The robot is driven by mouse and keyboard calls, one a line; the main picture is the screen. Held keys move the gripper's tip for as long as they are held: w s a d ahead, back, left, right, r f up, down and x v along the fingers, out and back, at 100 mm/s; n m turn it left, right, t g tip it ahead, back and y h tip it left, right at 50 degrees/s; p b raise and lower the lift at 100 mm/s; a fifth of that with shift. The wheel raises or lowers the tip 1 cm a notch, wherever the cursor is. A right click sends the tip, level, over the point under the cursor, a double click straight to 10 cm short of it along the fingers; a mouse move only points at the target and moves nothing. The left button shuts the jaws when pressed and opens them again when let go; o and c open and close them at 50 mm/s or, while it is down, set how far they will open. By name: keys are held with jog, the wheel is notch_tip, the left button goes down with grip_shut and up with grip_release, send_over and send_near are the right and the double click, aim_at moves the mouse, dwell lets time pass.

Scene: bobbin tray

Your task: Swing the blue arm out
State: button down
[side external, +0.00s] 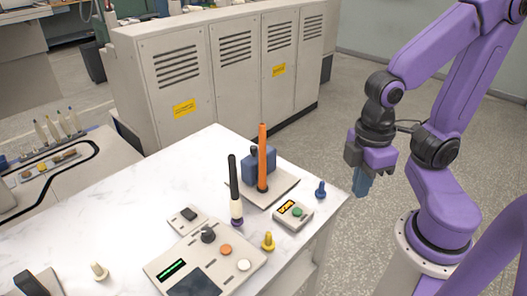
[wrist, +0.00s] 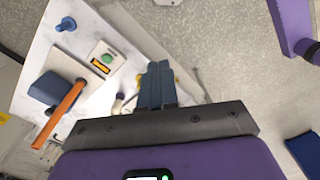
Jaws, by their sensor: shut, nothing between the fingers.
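A blue block (side external: 250,165) stands on a pale plate (side external: 283,190) near the table's far right corner. An orange bar (side external: 263,150) rises upright beside it from a dark foot. In the wrist view the blue block (wrist: 50,88) and the orange bar (wrist: 66,107) lie at the left. No part that is clearly a blue arm shows; I cannot tell which part swings. My gripper (side external: 361,184) has blue fingers, shut and empty, pointing down just off the table's right edge, apart from the block. Its fingertips (wrist: 157,68) show together in the wrist view.
A small box with a green button (side external: 293,213), a blue peg (side external: 320,190), a yellow peg (side external: 268,241), a black rod with a white sleeve (side external: 235,190) and a control panel (side external: 205,265) stand on the white table. Grey lockers (side external: 180,90) stand behind.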

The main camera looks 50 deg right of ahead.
jog(key=w+d+f+m+g+y, duration=0.3)
jog(key=w+m+y, duration=0.4)
jog(key=m, duration=1)
jog(key=w+d+f+m+g+y, duration=0.15)
jog(key=w+f+m+y, duration=0.3)
jog(key=w+m, duration=0.85)
jog(key=w+d+f+m+t+y, duration=0.2)
jog(key=d+m+t, duration=0.5)
jog(key=m, duration=0.4)
jog(key=w+d+f+m+t+y, duration=0.2)
jog(key=d+f+m+t, duration=0.2)
jog(key=m, duration=0.8)
jog(key=d+t, duration=0.2)
jog(key=d, duration=0.2)
jog(key=shift+w+d+m+t, duration=0.15)
jog(key=shift+w+m+t, duration=0.1)
jog(key=shift+m+t, duration=0.1)
jog(key=w+d+x, duration=0.1)
jog(key=w+x, duration=0.1)
jog(key=x, duration=1.1)
jog(key=shift+w+d, duration=0.2)
